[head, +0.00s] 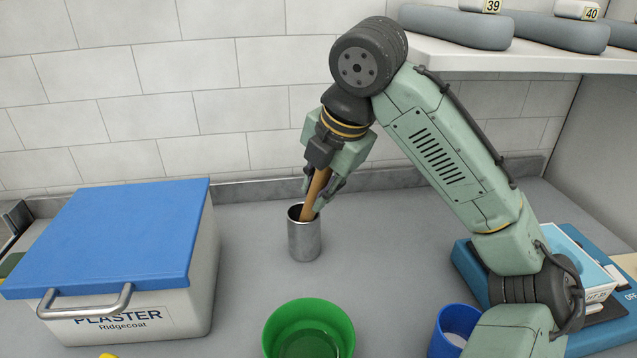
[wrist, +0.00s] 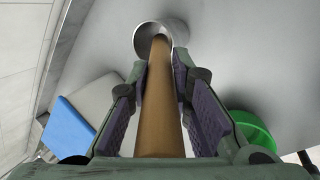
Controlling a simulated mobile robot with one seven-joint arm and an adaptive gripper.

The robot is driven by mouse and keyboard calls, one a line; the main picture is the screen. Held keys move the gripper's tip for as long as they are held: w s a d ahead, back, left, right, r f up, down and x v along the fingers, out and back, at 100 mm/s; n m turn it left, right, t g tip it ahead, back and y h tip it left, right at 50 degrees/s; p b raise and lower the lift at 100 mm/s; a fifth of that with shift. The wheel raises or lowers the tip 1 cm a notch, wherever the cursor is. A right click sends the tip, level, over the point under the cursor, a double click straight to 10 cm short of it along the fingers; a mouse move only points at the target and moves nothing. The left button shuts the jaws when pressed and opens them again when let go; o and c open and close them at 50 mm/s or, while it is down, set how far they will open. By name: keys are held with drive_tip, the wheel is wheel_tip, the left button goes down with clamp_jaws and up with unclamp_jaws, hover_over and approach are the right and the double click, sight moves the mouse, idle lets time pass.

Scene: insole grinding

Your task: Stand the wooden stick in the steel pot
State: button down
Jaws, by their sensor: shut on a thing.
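The wooden stick (head: 315,190) is held in my gripper (head: 326,192), tilted a little, with its lower end at the mouth of the steel pot (head: 304,241). The pot stands upright on the grey counter. In the wrist view the stick (wrist: 159,100) runs between my gripper's purple-padded fingers (wrist: 160,82), and its far end overlaps the opening of the steel pot (wrist: 148,38). The lower end appears to be inside the rim, but how deep it reaches is hidden.
A white plaster box (head: 185,308) with a blue lid stands at left. A green bowl (head: 309,330) and a blue cup (head: 453,330) are in front. A blue-and-white device (head: 466,265) is at right. A shelf (head: 480,55) hangs above right. Counter around the pot is clear.

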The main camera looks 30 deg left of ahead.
drive_tip(key=c, duration=1.5)
unclamp_jaws()
drive_tip(key=shift+o, duration=0.2)
drive_tip(key=b+v, duration=0.1)
drive_tip(key=v, duration=1.2)
drive_tip(key=shift+a, duration=0.2)
drive_tip(key=shift+w+r, duration=0.1)
